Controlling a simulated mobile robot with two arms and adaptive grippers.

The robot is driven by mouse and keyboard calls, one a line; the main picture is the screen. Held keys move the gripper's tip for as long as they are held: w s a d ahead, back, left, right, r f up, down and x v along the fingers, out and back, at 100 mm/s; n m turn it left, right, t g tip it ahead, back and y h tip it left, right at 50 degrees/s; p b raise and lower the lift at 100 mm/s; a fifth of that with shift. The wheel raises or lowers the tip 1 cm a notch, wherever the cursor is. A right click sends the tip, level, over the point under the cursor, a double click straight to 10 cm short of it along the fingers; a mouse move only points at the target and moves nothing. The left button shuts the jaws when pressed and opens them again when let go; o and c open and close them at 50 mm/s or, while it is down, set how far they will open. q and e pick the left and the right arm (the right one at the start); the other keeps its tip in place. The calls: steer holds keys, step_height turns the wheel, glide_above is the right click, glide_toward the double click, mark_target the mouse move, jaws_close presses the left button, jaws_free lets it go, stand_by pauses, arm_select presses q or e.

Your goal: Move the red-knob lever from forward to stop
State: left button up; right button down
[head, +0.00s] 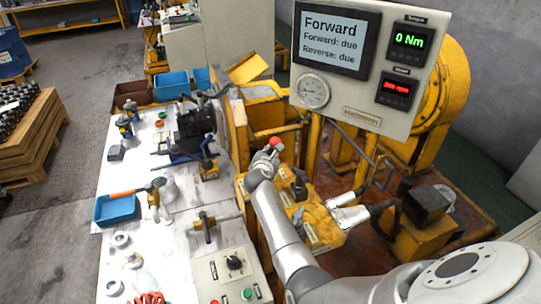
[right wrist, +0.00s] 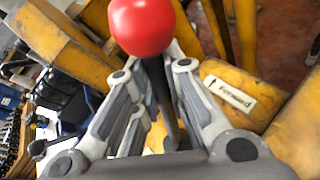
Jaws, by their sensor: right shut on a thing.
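The red knob (head: 275,142) tops a thin dark lever that rises from a yellow control block (head: 318,222). In the right wrist view the red knob (right wrist: 142,25) shows large at the top, with the dark lever shaft (right wrist: 161,95) below it. My right gripper (head: 266,156) is at the lever, just below the knob. Its fingers (right wrist: 158,70) are shut around the shaft, one on each side. A "Forward" label (right wrist: 230,95) lies on the yellow surface right of the lever.
A panel (head: 352,75) above reads "Forward", with "Forward: due", "Reverse: due" and 0 Nm. Other dark levers (head: 299,186) stand close to my right arm. A white bench (head: 185,235) with tools, blue bins and a button box (head: 232,275) is on the left.

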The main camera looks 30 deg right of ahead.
steer(key=a, duration=0.1)
steer(key=a+n+h+b, duration=0.1)
steer(key=a+n+b, duration=0.1)
steer(key=shift+w+a+r+h, duration=0.1)
steer(key=shift+w+r+h, duration=0.15)
steer(key=shift+w+h, duration=0.15)
steer(key=shift+w+a+r+n+t+h+b, duration=0.1)
steer(key=shift+a+n+t+h+b, duration=0.1)
steer(key=shift+a+n+b, duration=0.15)
steer(key=shift+w+a+r+n+t+h+b, duration=0.1)
steer(key=shift+a+n+t+h, duration=0.15)
steer(key=shift+a, duration=0.2)
steer(key=c, duration=1.5)
jaws_free()
steer(key=shift+o, duration=0.2)
steer(key=v, duration=1.2)
